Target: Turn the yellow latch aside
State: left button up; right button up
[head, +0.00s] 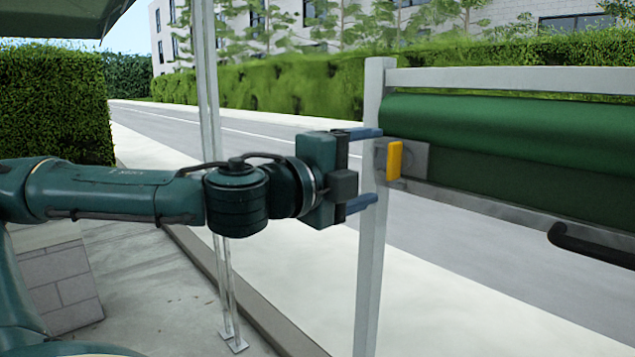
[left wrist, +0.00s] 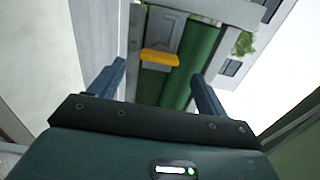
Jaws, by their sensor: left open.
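The yellow latch (head: 394,160) sits on a grey plate beside the light grey post, at the left end of the green panel. In the head view it stands upright. In the left wrist view the yellow latch (left wrist: 160,57) lies across the picture, ahead of and between my fingers. My left gripper (head: 372,166) is open, one blue finger above the other, with its tips close to the post and just left of the latch. It also shows in the left wrist view (left wrist: 158,78), with nothing between the fingers. I see no contact with the latch. My right gripper is not in view.
The grey post (head: 369,270) stands right by my fingertips. The green panel (head: 510,135) runs off to the right, with a dark handle (head: 590,245) below it. A thin pale pole (head: 210,90) stands behind my left arm. A grey block (head: 60,285) is at lower left.

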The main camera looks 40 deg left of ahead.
pick_arm(q)
jog(key=s+b, duration=0.7)
jog(key=s, duration=0.1)
jog(key=shift+s+a+b, duration=0.35)
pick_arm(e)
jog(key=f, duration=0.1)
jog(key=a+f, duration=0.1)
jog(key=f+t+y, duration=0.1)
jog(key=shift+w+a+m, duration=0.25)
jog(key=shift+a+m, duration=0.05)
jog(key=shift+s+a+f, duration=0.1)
